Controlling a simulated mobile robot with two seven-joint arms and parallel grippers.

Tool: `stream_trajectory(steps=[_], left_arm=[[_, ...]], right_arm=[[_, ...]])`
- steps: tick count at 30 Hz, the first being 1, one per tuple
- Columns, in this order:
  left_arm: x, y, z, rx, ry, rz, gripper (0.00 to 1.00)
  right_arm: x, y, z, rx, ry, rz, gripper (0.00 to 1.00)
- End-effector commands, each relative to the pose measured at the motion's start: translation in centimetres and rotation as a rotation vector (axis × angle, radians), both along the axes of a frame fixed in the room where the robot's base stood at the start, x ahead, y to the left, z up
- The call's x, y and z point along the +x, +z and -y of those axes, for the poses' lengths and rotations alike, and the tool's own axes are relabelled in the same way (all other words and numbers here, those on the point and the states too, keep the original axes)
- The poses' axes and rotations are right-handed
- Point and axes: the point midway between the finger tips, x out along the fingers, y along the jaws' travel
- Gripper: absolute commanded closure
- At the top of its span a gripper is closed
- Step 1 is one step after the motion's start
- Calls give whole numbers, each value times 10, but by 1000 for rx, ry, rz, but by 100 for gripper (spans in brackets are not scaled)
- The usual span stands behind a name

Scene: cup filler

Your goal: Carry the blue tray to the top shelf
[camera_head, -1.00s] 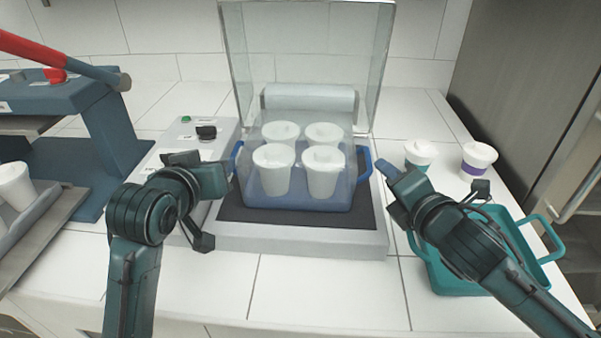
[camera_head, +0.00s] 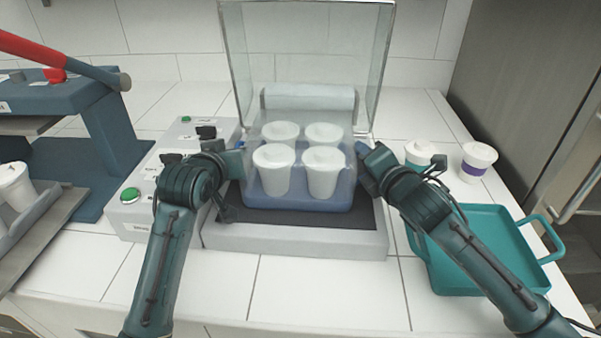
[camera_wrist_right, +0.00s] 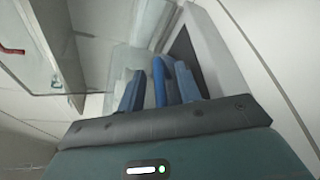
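The blue tray (camera_head: 300,203) holds several white lidded cups (camera_head: 323,172) and sits level on the dark pad of the grey machine, under a raised clear cover. My right gripper (camera_head: 364,160) is at the tray's right handle. In the right wrist view, its blue fingers (camera_wrist_right: 160,90) stand on either side of the blue handle (camera_wrist_right: 160,82), with a small gap showing, so it looks open. My left gripper (camera_head: 238,160) is at the tray's left handle, which it mostly hides. Whether its fingers are closed is not visible. The top shelf is not identifiable here.
A teal tray (camera_head: 545,258) lies at the right, under my right forearm. Two loose cups (camera_head: 478,160) stand behind it. A control box with a green button (camera_head: 130,195) and a blue press (camera_head: 60,165) with a red lever stand at the left.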

Motion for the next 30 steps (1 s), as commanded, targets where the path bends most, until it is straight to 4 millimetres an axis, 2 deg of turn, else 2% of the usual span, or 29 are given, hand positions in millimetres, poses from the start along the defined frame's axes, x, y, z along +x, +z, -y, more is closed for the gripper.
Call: stream_trajectory(steps=[2,12,23,30], left_arm=[[0,0,0,0,0,0,73],[0,0,0,0,1,0,100],[0,0,-1,0,1,-1,100],[0,7,-1,0,2,5,100]], right_arm=[[0,0,0,0,0,0,73],[0,0,0,0,0,0,100],[0,0,1,-1,-1,-2,100],[0,7,1,1,-1,4,100]])
